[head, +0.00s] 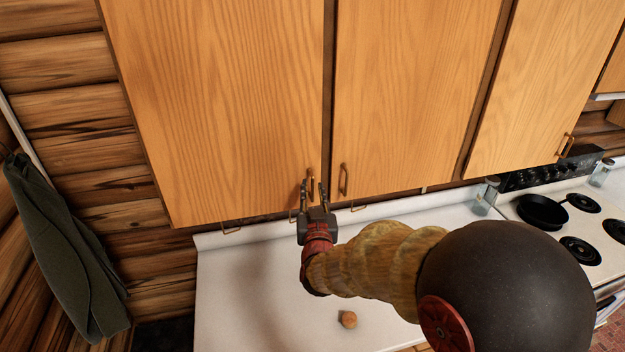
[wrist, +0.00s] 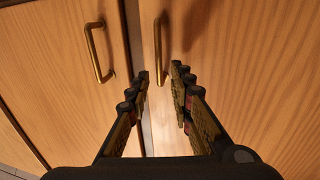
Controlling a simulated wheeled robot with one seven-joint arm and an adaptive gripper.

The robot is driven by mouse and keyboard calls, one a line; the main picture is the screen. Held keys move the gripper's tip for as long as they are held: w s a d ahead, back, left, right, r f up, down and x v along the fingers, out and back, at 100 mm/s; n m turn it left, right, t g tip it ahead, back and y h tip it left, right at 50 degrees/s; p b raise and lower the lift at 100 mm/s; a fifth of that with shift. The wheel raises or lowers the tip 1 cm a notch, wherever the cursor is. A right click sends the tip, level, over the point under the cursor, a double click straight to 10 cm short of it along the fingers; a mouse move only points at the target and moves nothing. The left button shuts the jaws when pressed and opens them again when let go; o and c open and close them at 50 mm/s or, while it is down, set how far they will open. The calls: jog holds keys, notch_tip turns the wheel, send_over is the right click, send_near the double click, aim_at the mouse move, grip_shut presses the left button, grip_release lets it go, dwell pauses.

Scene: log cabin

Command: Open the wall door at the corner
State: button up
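The corner wall door (head: 220,100) is the leftmost wooden cabinet door, next to the log wall, and looks shut. Its brass handle (head: 310,183) is at the lower right edge. My gripper (head: 312,190) is at this handle, with one finger on each side. In the wrist view, which seems turned around, the handle (wrist: 158,48) lies between or just beyond the tips of my open gripper (wrist: 160,74). I cannot tell whether a finger touches it.
The middle door (head: 410,90) has its own handle (head: 344,180) close to the right of my gripper. A white counter (head: 240,290) lies below, with a small round brown object (head: 348,319). A stove with a pan (head: 542,211) stands right. A dark cloth (head: 65,250) hangs left.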

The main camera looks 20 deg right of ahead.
aim_at(313, 183)
jog(key=shift+w+d+p, duration=0.2)
jog(key=shift+w, duration=0.8)
jog(key=shift+w+d+p, duration=0.15)
jog(key=shift+w+d, duration=0.05)
jog(key=shift+w, duration=0.75)
jog(key=shift+r, duration=0.1)
jog(key=c, duration=0.3)
grip_shut()
